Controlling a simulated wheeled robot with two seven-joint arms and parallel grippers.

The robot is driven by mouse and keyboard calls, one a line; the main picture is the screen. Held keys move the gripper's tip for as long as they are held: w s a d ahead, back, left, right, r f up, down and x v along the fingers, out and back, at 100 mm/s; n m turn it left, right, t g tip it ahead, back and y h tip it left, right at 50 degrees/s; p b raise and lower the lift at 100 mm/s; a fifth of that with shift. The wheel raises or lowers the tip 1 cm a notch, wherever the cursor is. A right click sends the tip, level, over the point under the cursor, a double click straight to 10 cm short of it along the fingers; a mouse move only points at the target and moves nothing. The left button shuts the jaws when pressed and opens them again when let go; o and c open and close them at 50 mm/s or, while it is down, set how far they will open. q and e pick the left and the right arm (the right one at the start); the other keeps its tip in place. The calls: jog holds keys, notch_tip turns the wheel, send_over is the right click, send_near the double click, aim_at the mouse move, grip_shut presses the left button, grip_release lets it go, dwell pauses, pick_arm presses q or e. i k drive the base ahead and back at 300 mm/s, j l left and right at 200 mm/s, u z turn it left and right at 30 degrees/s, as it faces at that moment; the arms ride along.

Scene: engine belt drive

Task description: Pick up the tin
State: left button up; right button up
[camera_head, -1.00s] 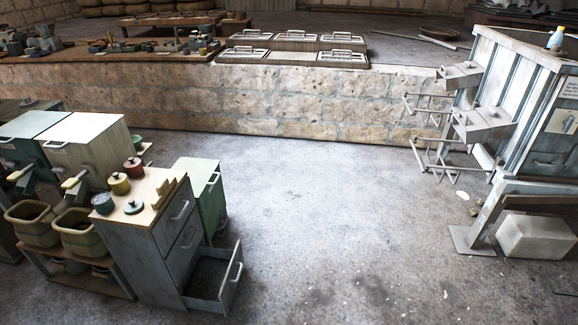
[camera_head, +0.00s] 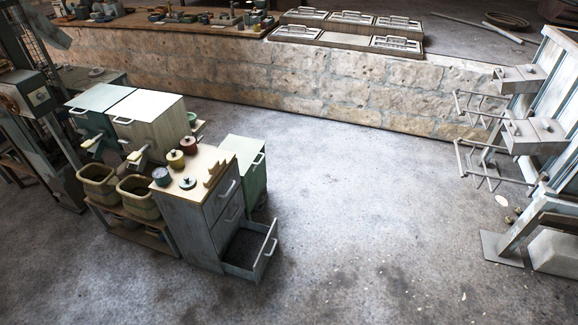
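Small lidded tins stand on the light wooden top of a grey drawer cabinet (camera_head: 192,222), left of centre. A red tin (camera_head: 188,146) is at the back and a yellow tin (camera_head: 176,160) is just in front of it. A blue-grey tin (camera_head: 161,177) is near the front left edge. A low dark teal lidded piece (camera_head: 187,183) lies to its right; I cannot tell whether it is a tin or a loose lid. Neither of my grippers is in view.
The cabinet's bottom drawer (camera_head: 262,262) is pulled open to the right. Two bins (camera_head: 138,196) stand on a low rack left of it. A stone wall (camera_head: 330,85) runs behind. A grey rack structure (camera_head: 525,135) is at right. The floor between is clear.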

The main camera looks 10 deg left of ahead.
aim_at(161, 176)
jog(key=u, duration=1.3)
